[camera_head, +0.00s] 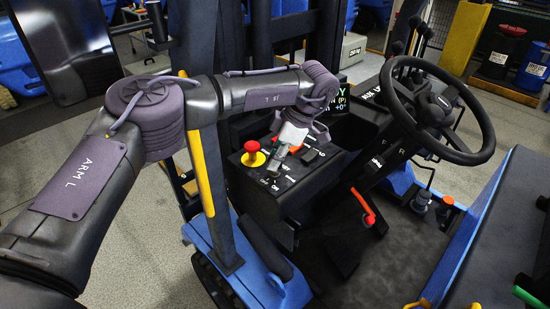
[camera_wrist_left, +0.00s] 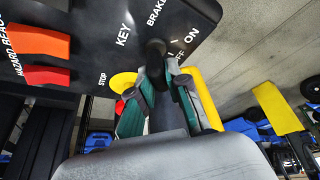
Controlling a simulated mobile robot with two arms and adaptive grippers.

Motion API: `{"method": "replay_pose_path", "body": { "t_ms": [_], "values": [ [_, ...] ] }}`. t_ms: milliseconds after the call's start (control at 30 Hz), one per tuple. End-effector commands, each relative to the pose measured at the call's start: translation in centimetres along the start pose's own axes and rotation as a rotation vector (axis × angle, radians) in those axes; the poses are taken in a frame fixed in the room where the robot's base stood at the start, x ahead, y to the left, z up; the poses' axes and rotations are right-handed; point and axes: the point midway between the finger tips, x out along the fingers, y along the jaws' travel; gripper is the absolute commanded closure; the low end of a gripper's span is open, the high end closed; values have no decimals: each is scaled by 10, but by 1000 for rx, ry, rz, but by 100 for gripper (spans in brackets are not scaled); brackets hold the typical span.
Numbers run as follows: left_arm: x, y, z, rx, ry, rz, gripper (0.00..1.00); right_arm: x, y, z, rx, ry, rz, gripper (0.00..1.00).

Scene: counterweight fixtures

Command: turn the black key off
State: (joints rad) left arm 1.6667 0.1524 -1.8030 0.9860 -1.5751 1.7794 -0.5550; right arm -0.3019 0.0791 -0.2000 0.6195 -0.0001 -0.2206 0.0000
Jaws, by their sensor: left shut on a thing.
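The black key (camera_wrist_left: 155,51) stands on a black control panel (camera_wrist_left: 90,18), beside the printed words KEY, OFF and ON in the left wrist view. My left gripper (camera_wrist_left: 159,74) has its green-padded fingers on either side of the key and is shut on it. In the head view, my left gripper (camera_head: 273,174) reaches down to the front part of the panel (camera_head: 310,182). There the key is mostly hidden by the gripper. I cannot tell exactly which mark the key points to. My right gripper is not in view.
A red stop button on a yellow base (camera_head: 253,155) sits close to the left of my gripper. An orange-red hazard switch (camera_head: 296,147) and a black switch (camera_head: 310,156) are behind it. A steering wheel (camera_head: 480,151) and a red-handled lever (camera_head: 365,205) stand to the right.

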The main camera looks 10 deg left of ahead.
Motion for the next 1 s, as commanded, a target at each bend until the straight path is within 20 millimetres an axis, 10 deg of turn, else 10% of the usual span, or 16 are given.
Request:
{"method": "replay_pose_path", "body": {
  "t_ms": [1000],
  "values": [
    [0, 0, 0, -634, -1, -263, 100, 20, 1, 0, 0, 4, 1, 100]
  ]
}}
